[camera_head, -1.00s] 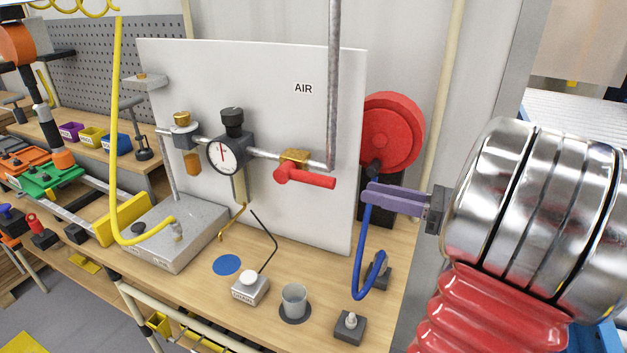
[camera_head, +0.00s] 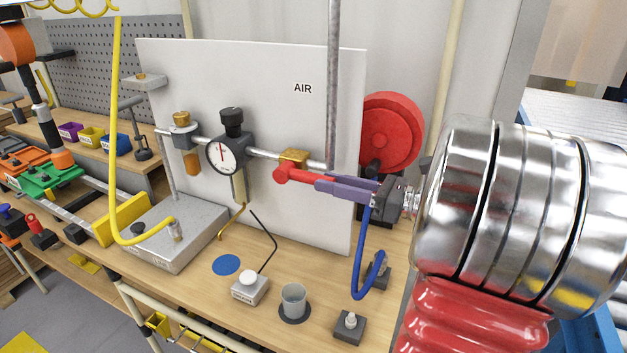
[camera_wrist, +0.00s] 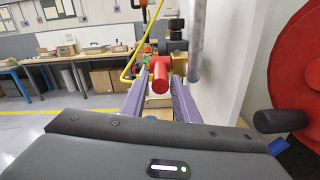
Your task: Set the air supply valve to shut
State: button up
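The air supply valve has a brass body (camera_head: 295,157) on the horizontal pipe, in front of the white AIR board. Its red lever (camera_head: 292,174) points right, roughly in line with the pipe. My gripper (camera_head: 320,182) reaches in from the right, with its purple fingers alongside the outer part of the lever. In the wrist view the lever's round red end (camera_wrist: 160,77) lies between the two spread fingers, with a gap showing on either side. The fingers are open and do not appear clamped on it. The outer lever is partly hidden by the fingers in the head view.
A vertical grey pipe (camera_head: 334,90) stands just behind the lever. A red hose reel (camera_head: 393,130) is behind my gripper at the right. A pressure gauge (camera_head: 222,155) is left of the valve. A blue hose (camera_head: 360,250) hangs below my gripper. A grey cup (camera_head: 293,299) stands on the bench.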

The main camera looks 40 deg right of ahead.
aim_at(292, 174)
jog(key=shift+x, duration=2.15)
grip_shut()
